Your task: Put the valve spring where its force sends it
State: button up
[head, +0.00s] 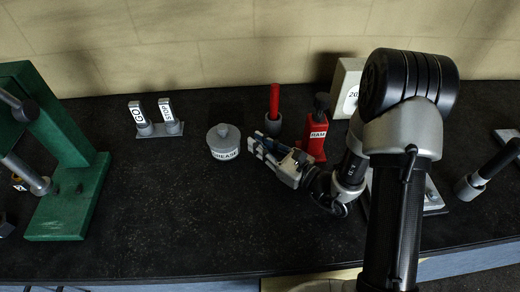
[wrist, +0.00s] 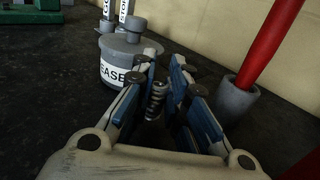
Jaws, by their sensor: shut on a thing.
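The valve spring (wrist: 155,101) is a small dark grey coil, seen in the wrist view between the blue-padded fingers of my gripper (wrist: 162,92). My gripper is shut on it and holds it upright. In the head view my gripper (head: 272,156) reaches left over the black bench, just right of the grease pot; the spring is too small to make out there.
A grey GREASE pot (head: 224,146) stands close left of my gripper. A red rod in a grey cup (head: 273,124) and a red RAM block (head: 316,138) stand behind it. A green press frame (head: 75,195) is far left. A white dial box (head: 348,85) stands behind. The front-middle bench is clear.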

jog(key=shift+f, duration=0.6)
jog(key=shift+r, duration=0.1)
